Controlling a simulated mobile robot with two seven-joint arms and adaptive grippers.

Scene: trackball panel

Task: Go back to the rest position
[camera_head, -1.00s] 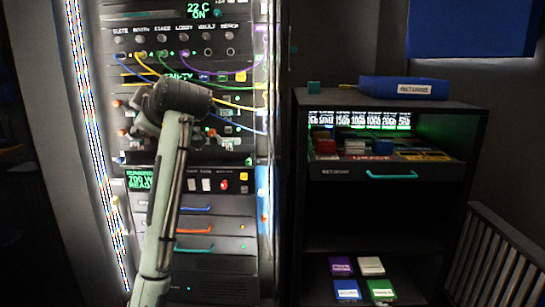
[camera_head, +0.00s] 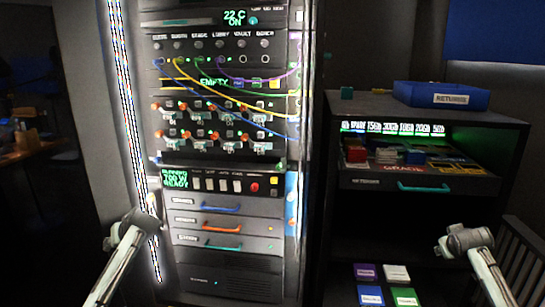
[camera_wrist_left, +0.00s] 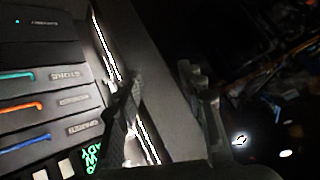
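My left arm (camera_head: 122,252) comes in at the lower left of the head view, in front of the left edge of the rack. The rack's drawers and a bright light strip show beyond the fingers, upside down. My right arm (camera_head: 475,257) is at the lower right of the head view, in front of the shelf cabinet.
The rack (camera_head: 225,290) carries knobs, several coloured cables, switches and drawers with coloured handles. The black cabinet (camera_head: 335,215) at right has a blue returns tray (camera_head: 420,96) on top and coloured boxes below. A slatted grey rail (camera_head: 527,245) stands at far right.

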